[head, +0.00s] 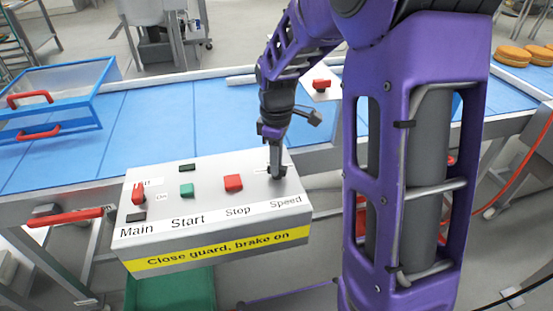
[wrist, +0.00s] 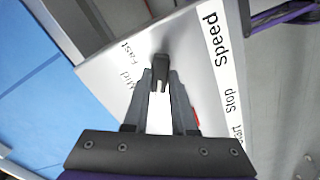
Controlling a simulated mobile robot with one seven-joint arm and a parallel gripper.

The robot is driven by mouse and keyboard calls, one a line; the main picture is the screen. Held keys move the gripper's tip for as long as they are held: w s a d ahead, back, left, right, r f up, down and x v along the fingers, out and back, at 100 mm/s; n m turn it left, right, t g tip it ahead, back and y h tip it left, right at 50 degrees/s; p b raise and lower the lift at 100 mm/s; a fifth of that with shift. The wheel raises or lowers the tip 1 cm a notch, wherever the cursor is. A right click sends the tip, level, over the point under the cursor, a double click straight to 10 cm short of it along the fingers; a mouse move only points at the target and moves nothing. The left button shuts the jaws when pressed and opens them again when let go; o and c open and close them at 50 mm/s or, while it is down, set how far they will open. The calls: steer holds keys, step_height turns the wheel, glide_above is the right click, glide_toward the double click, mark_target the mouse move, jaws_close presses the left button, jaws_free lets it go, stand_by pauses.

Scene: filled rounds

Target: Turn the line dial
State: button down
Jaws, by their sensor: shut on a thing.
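A grey control box (head: 215,207) stands in front of the belt, with labels Main, Start, Stop and Speed. The line dial, a dark knob (wrist: 160,66) above the Speed label, is between my fingertips. My gripper (head: 277,172) points down at the right end of the box and is shut on the dial. It also shows in the wrist view (wrist: 160,78). The words Fast and Mid are printed beside the dial. My fingers hide part of the dial face, so I cannot tell its exact setting.
A red Stop button (head: 233,183), a green Start button (head: 187,190) and a red Main switch (head: 138,194) sit left of the dial. A blue clear-sided guard (head: 62,90) stands at the left of the blue belt (head: 190,115). A red knob (head: 321,85) is behind my gripper.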

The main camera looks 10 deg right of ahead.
stand_by(0.4)
steer(key=c, duration=0.7)
jaws_free()
step_height(320, 180, up, 18)
steer(key=shift+f+p, duration=0.25)
steer(key=shift+p, duration=0.15)
steer(key=shift+w, duration=0.1)
